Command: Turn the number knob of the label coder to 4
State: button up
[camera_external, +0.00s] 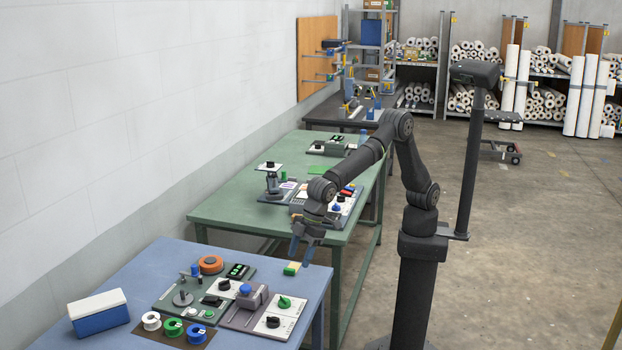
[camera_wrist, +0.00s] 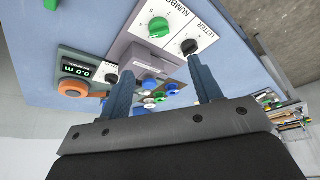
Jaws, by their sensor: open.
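The label coder (camera_external: 240,318) lies on the blue table, a grey unit with white dial plates. Its green number knob (camera_external: 284,302) sits on the plate marked NUMBER and shows in the wrist view (camera_wrist: 159,27). The number it points to is too small to read. A black letter knob (camera_external: 273,322) is beside it, also in the wrist view (camera_wrist: 189,47). My gripper (camera_external: 301,254) is open and empty, above the table's far right part, apart from the knobs. In the wrist view its fingers (camera_wrist: 160,72) are spread, with the number knob beyond them.
A blue-capped press handle (camera_external: 245,289) stands on the coder. A yellow-green block (camera_external: 292,268) lies near the far edge. The green table (camera_external: 225,212) stands behind.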

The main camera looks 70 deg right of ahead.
aim_at(285, 298)
jog(key=x, duration=1.5)
jog(key=shift+s, duration=0.1)
jog(key=shift+c, duration=0.2)
jog(key=c, duration=1)
